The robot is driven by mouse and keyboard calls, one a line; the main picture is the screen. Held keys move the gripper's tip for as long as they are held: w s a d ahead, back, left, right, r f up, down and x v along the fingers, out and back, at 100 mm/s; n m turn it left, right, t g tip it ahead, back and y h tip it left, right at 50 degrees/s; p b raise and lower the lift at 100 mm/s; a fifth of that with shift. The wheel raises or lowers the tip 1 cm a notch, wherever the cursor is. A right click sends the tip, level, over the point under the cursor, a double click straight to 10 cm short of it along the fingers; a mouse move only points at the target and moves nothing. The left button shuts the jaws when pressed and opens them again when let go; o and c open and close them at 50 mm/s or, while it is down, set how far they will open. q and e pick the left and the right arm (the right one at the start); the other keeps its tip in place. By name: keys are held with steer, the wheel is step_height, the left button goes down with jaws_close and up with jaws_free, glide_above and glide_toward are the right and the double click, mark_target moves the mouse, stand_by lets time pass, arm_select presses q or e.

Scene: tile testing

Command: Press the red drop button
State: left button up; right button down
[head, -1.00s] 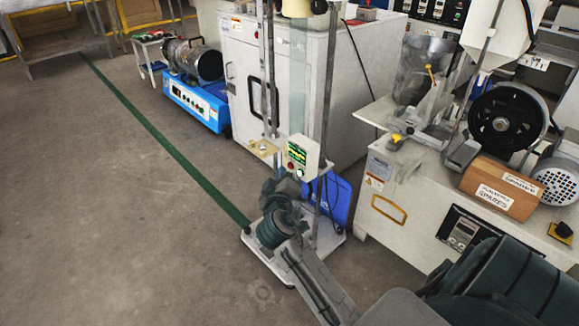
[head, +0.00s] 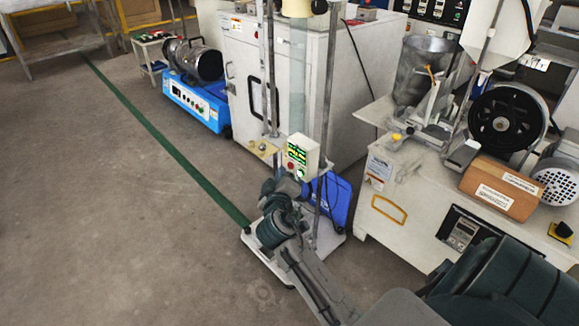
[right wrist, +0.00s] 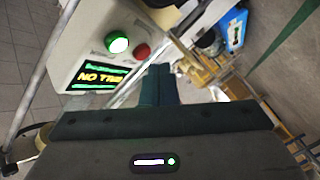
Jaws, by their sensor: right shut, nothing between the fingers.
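The red button (right wrist: 142,51) is a small round knob on the face of a pale control box (right wrist: 80,62), beside a lit green button (right wrist: 117,42). In the head view the control box (head: 304,150) is on a tall stand, with the red button (head: 290,166) low on its left. My right gripper (head: 284,177) is just below and left of the box. In the right wrist view its dark fingers (right wrist: 158,72) are together and empty, their tips near the red button. I cannot tell whether they touch it. My left gripper is out of view.
The stand has upright metal rods and a white base (head: 262,262). A blue bin (head: 340,200) is behind it, and a white cabinet (head: 350,85) behind that. A machine bench (head: 385,215) stands to the right. The floor on the left is clear.

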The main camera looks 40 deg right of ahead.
steer(key=shift+d, duration=0.1)
steer(key=shift+d, duration=0.3)
steer(key=shift+w+d+p, duration=0.1)
steer(key=shift+d+p, duration=0.2)
steer(key=shift+d, duration=0.15)
stand_by(0.8)
steer(key=shift+a, duration=0.95)
steer(key=a, duration=0.4)
steer(key=shift+s+a, duration=0.3)
steer(key=shift+a, duration=0.1)
stand_by(0.7)
